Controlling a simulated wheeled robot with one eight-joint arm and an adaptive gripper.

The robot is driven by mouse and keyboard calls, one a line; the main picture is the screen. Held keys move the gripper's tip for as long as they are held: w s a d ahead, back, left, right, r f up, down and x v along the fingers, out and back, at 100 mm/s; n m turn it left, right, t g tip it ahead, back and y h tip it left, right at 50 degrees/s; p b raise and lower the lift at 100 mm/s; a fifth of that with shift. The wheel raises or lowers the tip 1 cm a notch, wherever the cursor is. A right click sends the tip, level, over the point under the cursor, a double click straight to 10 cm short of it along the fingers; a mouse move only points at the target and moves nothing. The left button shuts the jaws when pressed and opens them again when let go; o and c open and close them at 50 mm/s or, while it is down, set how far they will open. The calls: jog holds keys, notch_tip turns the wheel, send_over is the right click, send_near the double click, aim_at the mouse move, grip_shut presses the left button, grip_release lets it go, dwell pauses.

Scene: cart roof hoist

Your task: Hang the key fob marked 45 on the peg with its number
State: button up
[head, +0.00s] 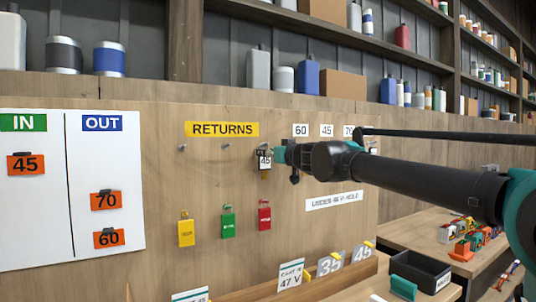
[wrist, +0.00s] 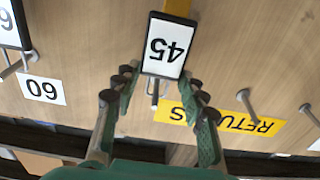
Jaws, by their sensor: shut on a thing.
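The fob marked 45 (head: 264,160) is a white plate in a dark frame with a yellow part below it. It stands at the right end of the RETURNS row. In the wrist view the same fob (wrist: 165,45) appears upside down, with a peg (wrist: 154,92) close at its top edge. I cannot tell whether it still bears on that peg. My gripper (head: 279,155) is at the fob from the right, its fingers (wrist: 158,95) on either side of the fob's top, shut on it. The number labels 60 (head: 301,130), 45 (head: 327,130) and 70 (head: 348,130) are further right; my arm hides their pegs.
The RETURNS sign (head: 222,129) has two bare pegs below, left (head: 183,147) and middle (head: 226,147). Yellow (head: 186,232), green (head: 228,222) and red (head: 264,216) tags hang lower. Another numbered fob (wrist: 10,27) hangs near the 60 label. A dark bin (head: 420,270) stands at lower right.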

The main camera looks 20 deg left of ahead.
jog(key=shift+r, duration=0.3)
jog(key=shift+s+d+r, duration=0.3)
jog(key=shift+s+d, duration=0.5)
jog(key=shift+d, duration=0.1)
jog(key=shift+s+d+r, duration=0.3)
jog(key=shift+s+d, duration=0.45)
jog(key=shift+d, duration=0.15)
jog(key=v, duration=0.5)
dwell(0.6)
